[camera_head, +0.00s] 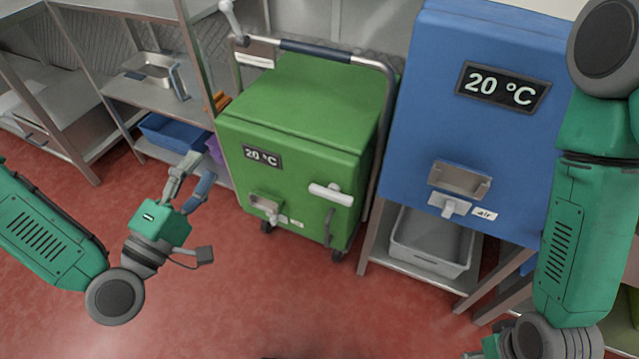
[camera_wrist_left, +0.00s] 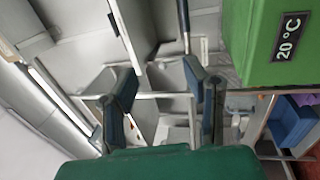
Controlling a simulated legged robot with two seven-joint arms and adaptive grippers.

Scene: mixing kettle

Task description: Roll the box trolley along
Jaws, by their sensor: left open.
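The green box trolley (camera_head: 300,130) stands on the red floor in the middle of the head view, with a "20 °C" display on its front and castors below. Its metal push handle (camera_head: 318,50), with a dark grip section, runs along the top at the back. My left gripper (camera_head: 192,172) is open and empty, in front of and to the left of the trolley, apart from it. In the left wrist view the fingers are spread, and the green box (camera_wrist_left: 268,50) shows at the upper right. My right arm comes in at the right; its gripper is out of frame.
A blue dispenser cabinet (camera_head: 475,120) on a metal stand is just right of the trolley, with a grey bin (camera_head: 432,240) below. Metal shelving (camera_head: 125,90) with a blue crate (camera_head: 170,132) stands at the left. The red floor in front is clear.

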